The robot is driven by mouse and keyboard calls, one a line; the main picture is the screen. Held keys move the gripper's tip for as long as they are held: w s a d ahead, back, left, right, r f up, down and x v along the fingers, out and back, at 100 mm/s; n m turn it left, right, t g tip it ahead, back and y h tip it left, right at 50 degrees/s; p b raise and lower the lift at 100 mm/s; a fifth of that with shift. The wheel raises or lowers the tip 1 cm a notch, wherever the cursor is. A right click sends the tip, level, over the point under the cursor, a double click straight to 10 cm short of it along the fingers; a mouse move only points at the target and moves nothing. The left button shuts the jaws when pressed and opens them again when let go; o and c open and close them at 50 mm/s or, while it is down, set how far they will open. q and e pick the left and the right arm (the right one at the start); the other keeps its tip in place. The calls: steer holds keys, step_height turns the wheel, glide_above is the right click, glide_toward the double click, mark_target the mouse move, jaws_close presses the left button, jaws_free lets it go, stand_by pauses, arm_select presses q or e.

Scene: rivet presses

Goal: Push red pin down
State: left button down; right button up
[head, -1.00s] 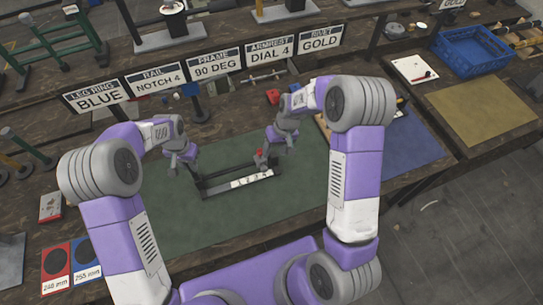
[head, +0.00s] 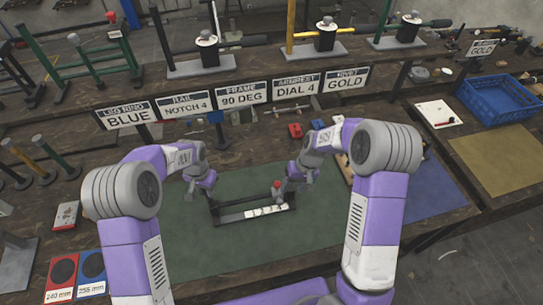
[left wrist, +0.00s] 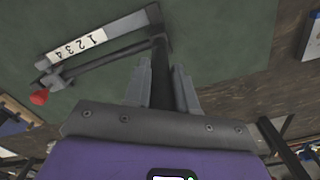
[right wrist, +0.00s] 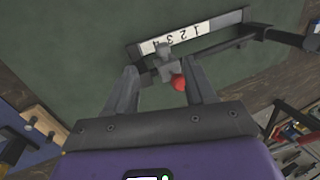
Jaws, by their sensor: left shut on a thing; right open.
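A dark rail fixture (head: 233,217) lies on the green mat, with a white strip (head: 268,211) numbered 1 to 4. The red pin (head: 277,184) tops a small grey slider toward its right end; it also shows in the left wrist view (left wrist: 39,97). My left gripper (head: 191,192) is at the fixture's left end, shut on its dark end bar (left wrist: 160,85). My right gripper (head: 286,192) is at the slider. In the right wrist view, its open fingers (right wrist: 160,75) stand either side of the slider and red pin (right wrist: 179,84). I cannot tell whether they touch.
The green mat (head: 180,232) is clear in front of the fixture. Signs stand behind, including "RAIL NOTCH 4" (head: 186,105). Red parts (head: 296,130) lie behind the right gripper. A blue crate (head: 498,98) and white board (head: 438,113) are at right.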

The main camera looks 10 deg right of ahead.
steer(key=s+a+f+m+g+y, duration=0.1)
steer(key=s+a+f+m+y, duration=0.25)
steer(key=s+m+y, duration=0.35)
steer(key=m+t+y, duration=0.2)
steer(key=m+t, duration=1.2)
steer(key=m, duration=0.5)
glide_toward(277, 184)
steer(key=x, duration=1)
steer(key=shift+w+f, duration=0.1)
jaws_close()
